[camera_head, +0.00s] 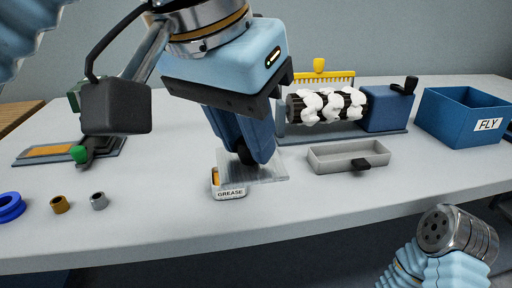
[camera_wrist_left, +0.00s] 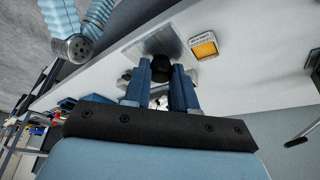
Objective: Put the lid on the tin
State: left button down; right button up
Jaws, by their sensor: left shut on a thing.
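The tin (camera_head: 229,193), a small white box labelled GREASE, stands on the bench near its front edge. It also shows in the left wrist view (camera_wrist_left: 205,46), open, with yellow grease inside. The lid (camera_head: 268,174) is a flat grey metal plate with a black knob; it also shows in the left wrist view (camera_wrist_left: 165,42). My left gripper (camera_head: 247,155) is shut on the lid's knob (camera_wrist_left: 162,70). The lid is level, offset right of the tin in the head view and partly covering it there. I cannot tell whether they touch. My right gripper is out of view.
A grey tray (camera_head: 330,160) is right of the lid. Behind are a hand-cranked roller (camera_head: 325,106) with white fluff, a yellow comb (camera_head: 322,75) and a blue FLY bin (camera_head: 455,118). A blue ring (camera_head: 10,207) and two small bushings (camera_head: 60,204) lie at left. The front middle is clear.

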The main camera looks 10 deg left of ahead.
pick_arm(q)
jog(key=shift+s+a+r, duration=0.1)
jog(key=shift+a+r, duration=0.7)
jog(key=shift+a, duration=0.45)
jog(key=w+a+f+b, duration=0.1)
jog(key=w+f, duration=0.3)
jog(key=w+a+f, duration=0.1)
jog(key=w+f, duration=0.3)
jog(key=w, duration=0.1)
jog(key=w+a+f+b, duration=0.1)
jog(key=w+f, duration=0.2)
jog(key=w, duration=0.1)
jog(key=shift+w+a+f+b, duration=0.25)
jog(key=shift+f+b, duration=0.05)
jog(key=shift+f, duration=0.65)
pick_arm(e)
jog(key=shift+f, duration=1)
